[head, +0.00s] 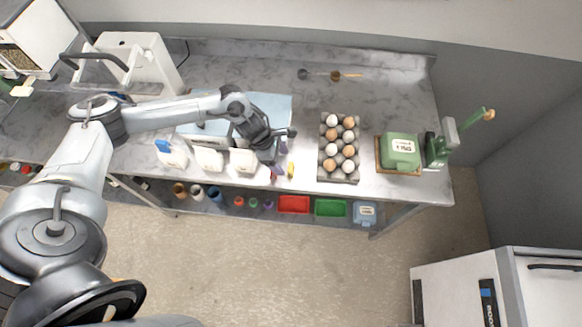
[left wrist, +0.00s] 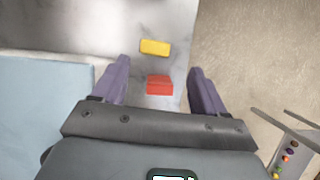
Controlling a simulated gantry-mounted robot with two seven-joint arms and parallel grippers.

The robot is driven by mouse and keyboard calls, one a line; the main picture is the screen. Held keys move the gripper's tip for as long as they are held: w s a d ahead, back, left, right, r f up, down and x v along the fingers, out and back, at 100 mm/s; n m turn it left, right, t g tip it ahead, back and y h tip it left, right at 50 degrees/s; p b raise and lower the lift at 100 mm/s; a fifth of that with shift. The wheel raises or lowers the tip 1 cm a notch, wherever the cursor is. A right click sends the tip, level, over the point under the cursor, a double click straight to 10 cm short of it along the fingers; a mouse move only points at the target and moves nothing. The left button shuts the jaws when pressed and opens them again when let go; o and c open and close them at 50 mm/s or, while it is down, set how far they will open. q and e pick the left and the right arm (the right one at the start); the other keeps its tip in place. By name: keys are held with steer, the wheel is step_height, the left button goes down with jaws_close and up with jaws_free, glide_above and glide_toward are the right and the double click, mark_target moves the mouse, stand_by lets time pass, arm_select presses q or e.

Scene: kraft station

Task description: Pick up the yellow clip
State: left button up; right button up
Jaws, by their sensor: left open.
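The yellow clip (left wrist: 155,47) lies on the marbled counter (left wrist: 185,18) in the left wrist view, just beyond a red clip (left wrist: 159,85). In the head view the yellow clip (head: 291,169) is near the counter's front edge. My left gripper (head: 280,160) is above the counter just beside it, pointing down. In the left wrist view my left gripper (left wrist: 158,75) is open, with its purple fingers apart and nothing held. The red clip shows between the fingers, and the yellow clip is ahead of the fingertips. My right gripper is not in view.
A grey egg tray (head: 323,177) with several eggs stands to the right. The back of the counter is mostly clear.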

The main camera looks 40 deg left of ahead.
mark_target(290, 166)
arm_select(q)
steer(key=shift+x, duration=0.95)
steer(key=shift+w+d+f+p, duration=0.25)
steer(key=shift+w+f+p, duration=0.1)
steer(key=shift+w+f, duration=0.05)
steer(key=x, duration=0.3)
steer(key=shift+w+r+p, duration=0.1)
steer(key=shift+w+p, duration=0.2)
steer(key=shift+p, duration=0.05)
steer(key=shift+d+f, duration=0.15)
steer(key=shift+f, duration=0.4)
steer(key=shift+w, duration=0.1)
steer(key=shift+c, duration=0.3)
steer(key=c, duration=1)
